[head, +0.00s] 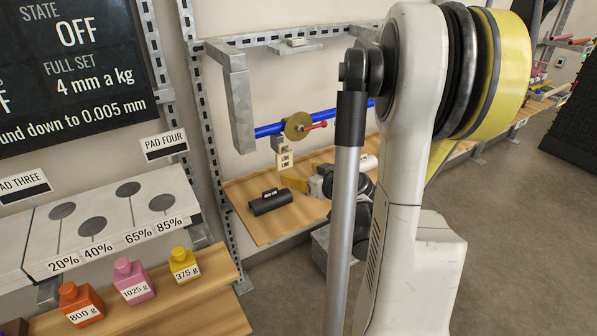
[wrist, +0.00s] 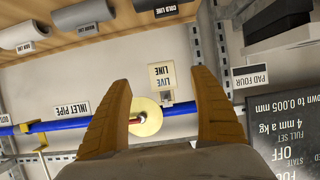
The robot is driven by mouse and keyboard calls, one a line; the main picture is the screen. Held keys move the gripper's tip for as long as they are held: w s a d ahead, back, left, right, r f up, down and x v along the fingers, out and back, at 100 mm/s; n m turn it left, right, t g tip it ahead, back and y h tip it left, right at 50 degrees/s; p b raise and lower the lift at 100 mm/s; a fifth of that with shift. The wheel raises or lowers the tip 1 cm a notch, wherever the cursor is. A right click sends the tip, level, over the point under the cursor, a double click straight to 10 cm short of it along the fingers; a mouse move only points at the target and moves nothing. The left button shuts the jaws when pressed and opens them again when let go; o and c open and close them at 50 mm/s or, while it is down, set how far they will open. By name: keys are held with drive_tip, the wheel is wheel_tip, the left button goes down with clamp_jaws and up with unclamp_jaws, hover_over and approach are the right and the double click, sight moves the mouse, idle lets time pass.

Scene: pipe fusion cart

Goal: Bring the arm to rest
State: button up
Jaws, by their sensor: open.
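My gripper (wrist: 160,80) shows in the wrist view as two orange-yellow fingers spread wide apart, with no object held between them. Beyond the fingers are a blue pipe (wrist: 75,123), a brass disc (wrist: 147,116) and a tag reading LIVE LINE (wrist: 163,80). In the head view one yellow finger (head: 296,183) shows above the wooden shelf, below the tag and near a dark cylinder. The other finger cannot be made out there. My arm stands in front and hides part of the shelf.
The dark cylinder (head: 270,202) lies on the wooden shelf (head: 256,228). The disc (head: 297,126) with a red lever sits on the blue pipe (head: 268,130). Orange, pink and yellow weights (head: 184,264) stand at left below a white panel (head: 110,219). Open floor lies at right.

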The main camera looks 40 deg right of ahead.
drive_tip(key=shift+s, duration=0.2)
drive_tip(key=shift+a, duration=0.1)
idle(0.4)
drive_tip(key=a+r+n+g+y, duration=0.2)
drive_tip(key=a+r+g+y, duration=0.15)
drive_tip(key=a, duration=1.55)
drive_tip(key=s+a+r+g, duration=0.1)
drive_tip(key=s+a+g, duration=0.1)
drive_tip(key=s+a, duration=1)
drive_tip(key=shift+s+a+r+n+g, duration=0.15)
drive_tip(key=shift+a+r+n+g, duration=0.2)
drive_tip(key=shift+a, duration=0.35)
drive_tip(key=shift+h, duration=0.25)
